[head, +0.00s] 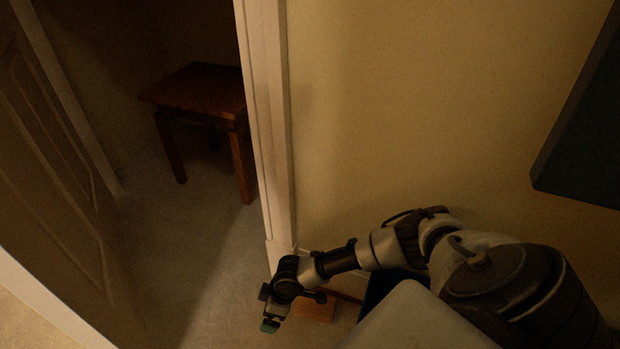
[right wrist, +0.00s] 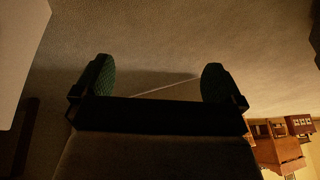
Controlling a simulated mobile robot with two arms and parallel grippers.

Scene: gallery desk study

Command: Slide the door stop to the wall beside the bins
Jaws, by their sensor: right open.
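A small orange-brown block (head: 315,308), which looks like the door stop, lies on the floor near the foot of the white door frame. It is partly hidden behind my right wrist. My right gripper (head: 270,325) points down just left of the block, close to the floor. In the right wrist view its two green fingertips (right wrist: 158,82) are wide apart with only floor between them. A dark bin-like shape (head: 378,287) stands by the wall, mostly hidden by my arm and body. My left gripper is not in view.
A brown door (head: 50,170) stands open at left. The white door frame (head: 268,120) rises beside my gripper. A wooden stool (head: 200,92) stands beyond the doorway. A dark panel (head: 585,130) juts out at right. The floor (head: 190,250) in the doorway is clear.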

